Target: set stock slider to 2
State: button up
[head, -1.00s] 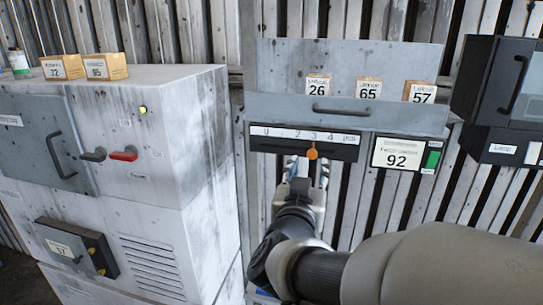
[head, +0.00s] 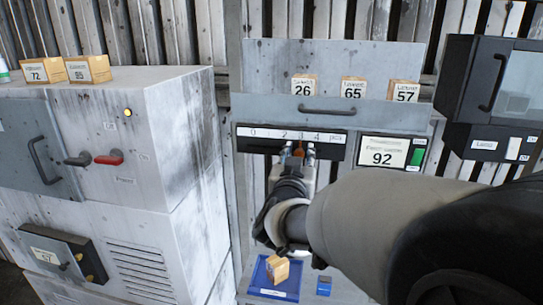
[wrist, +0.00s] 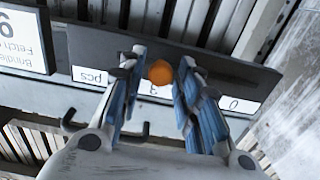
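The stock slider is a black bar (head: 262,145) with a white scale strip reading 0 to 4 and "pcs". Its orange knob (head: 299,151) sits below the 3 and is partly covered by my gripper in the head view. In the wrist view the knob (wrist: 160,73) lies between the tips of my gripper (wrist: 162,85), with a 3 on the strip beside it. My gripper is open, with one blue-padded finger on each side of the knob. Small gaps show between knob and fingers.
A "92" sign (head: 382,152) with a green patch is right of the slider. A shelf above holds blocks 26 (head: 303,86), 65 (head: 353,89) and 57 (head: 405,92). A blue tray (head: 258,282) with a block is below. A grey cabinet (head: 185,110) stands left.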

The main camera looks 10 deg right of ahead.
aim_at(283, 147)
grip_shut()
dwell(0.4)
jog(key=a, duration=0.2)
jog(key=w+a+p, duration=0.1)
jog(key=a, duration=0.1)
jog(key=shift+w, duration=0.15)
jog(key=shift+d, duration=0.15)
jog(key=shift+o, duration=1.4)
grip_release()
